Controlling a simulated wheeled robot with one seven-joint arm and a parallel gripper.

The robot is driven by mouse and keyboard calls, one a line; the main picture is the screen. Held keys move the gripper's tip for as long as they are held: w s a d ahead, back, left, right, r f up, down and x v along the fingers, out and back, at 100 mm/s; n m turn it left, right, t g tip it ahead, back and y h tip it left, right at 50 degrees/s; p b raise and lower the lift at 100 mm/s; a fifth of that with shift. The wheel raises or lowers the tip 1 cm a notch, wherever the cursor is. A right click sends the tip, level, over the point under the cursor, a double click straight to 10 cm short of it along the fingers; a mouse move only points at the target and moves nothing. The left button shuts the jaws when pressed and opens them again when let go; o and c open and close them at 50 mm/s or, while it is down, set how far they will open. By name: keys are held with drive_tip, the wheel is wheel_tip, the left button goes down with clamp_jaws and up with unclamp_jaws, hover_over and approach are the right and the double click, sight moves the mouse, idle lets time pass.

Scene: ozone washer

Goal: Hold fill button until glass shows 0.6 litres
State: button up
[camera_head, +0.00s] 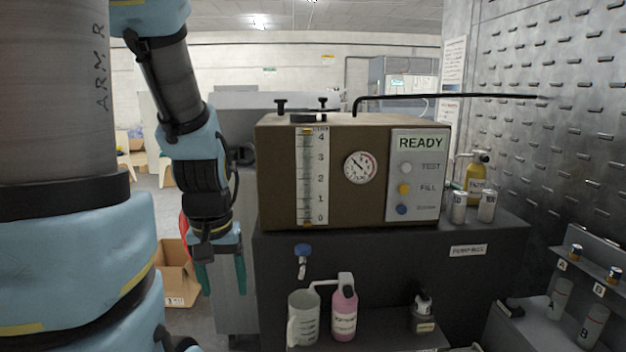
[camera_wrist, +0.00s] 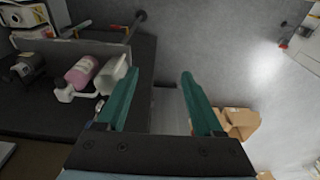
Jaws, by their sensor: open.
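The brown washer box (camera_head: 281,184) stands on a dark cabinet. Its right panel reads READY and carries a white TEST button (camera_head: 406,168), a yellow FILL button (camera_head: 404,188) and a blue button (camera_head: 401,209) below. The glass gauge (camera_head: 313,175) on its front is marked 0 to 4; I cannot make out a liquid level in it. My gripper (camera_head: 221,276) hangs left of the cabinet, pointing down, well apart from the FILL button. In the wrist view my gripper (camera_wrist: 154,90) is open, with nothing between its teal fingers.
A blue tap (camera_head: 303,250) sits on the cabinet front above a jug (camera_head: 303,318) and a pink bottle (camera_head: 344,313). A black hose runs right from the box top. A cardboard box (camera_head: 177,275) lies on the floor. A yellow bottle (camera_head: 476,184) and small containers stand right of the panel.

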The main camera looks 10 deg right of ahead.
clamp_jaws()
idle(0.3)
idle(1.0)
